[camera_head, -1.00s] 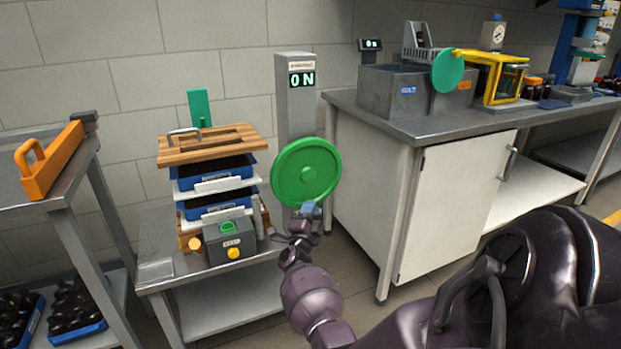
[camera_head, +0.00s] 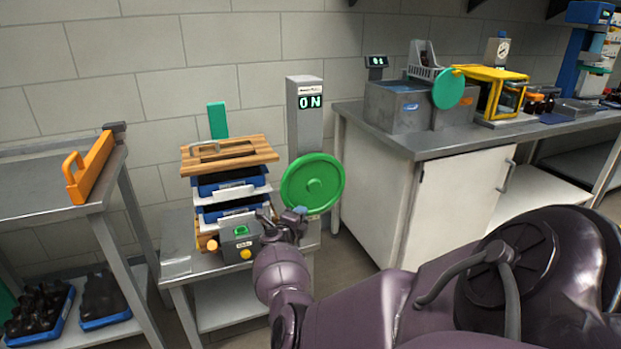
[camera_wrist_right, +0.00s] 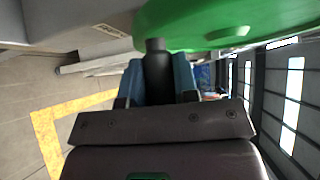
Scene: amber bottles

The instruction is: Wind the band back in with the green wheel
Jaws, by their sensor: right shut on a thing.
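The green wheel (camera_head: 325,172) is mounted upright on the front of a grey post (camera_head: 305,135) whose display reads "ON". My right gripper (camera_head: 298,212) is at the wheel's lower left edge. In the right wrist view, its blue fingers (camera_wrist_right: 158,78) are shut on the wheel's dark handle (camera_wrist_right: 156,62), and the green disc (camera_wrist_right: 215,22) is just beyond. To the left of the wheel stands a stack of blue trays (camera_head: 232,181) under a wooden board (camera_head: 245,153). I cannot make out a band. My left gripper is not in view.
A grey box (camera_head: 240,246) with a green and a yellow button stands before the stack. An orange-handled piece (camera_head: 90,168) lies on the left table. A workbench (camera_head: 440,143) with a second, smaller green disc (camera_head: 448,88) stands to the right.

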